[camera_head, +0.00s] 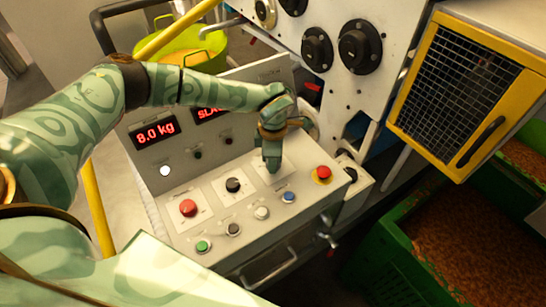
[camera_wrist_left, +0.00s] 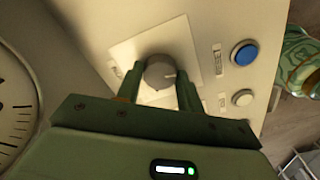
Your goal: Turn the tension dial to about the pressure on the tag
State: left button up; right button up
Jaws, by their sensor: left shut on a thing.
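In the left wrist view, a round grey dial (camera_wrist_left: 160,72) with a pale pointer mark sits on a white square plate (camera_wrist_left: 192,45) on the console. My left gripper (camera_wrist_left: 158,82) has one finger on each side of the dial and is shut on it. In the head view, my left gripper (camera_head: 272,160) points down at the console's upper right, and it hides the dial there. A red display (camera_head: 155,133) reads 8.0 kg. A second display (camera_head: 210,114) is partly hidden by my arm. No tag is readable. My right gripper does not show.
The console (camera_head: 225,245) also carries a red button (camera_head: 188,208), a black knob (camera_head: 233,185), a red stop button on yellow (camera_head: 322,173), and green, white and blue buttons. A yellow-framed mesh door (camera_head: 460,90) and a green crate (camera_head: 400,255) stand at right.

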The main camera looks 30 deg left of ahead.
pick_arm(q)
jog(key=shift+r, duration=0.1)
jog(key=o, duration=1)
notch_tip(320, 180, up, 16)
jog(key=shift+r+b, duration=0.1)
jog(key=shift+b, duration=0.35)
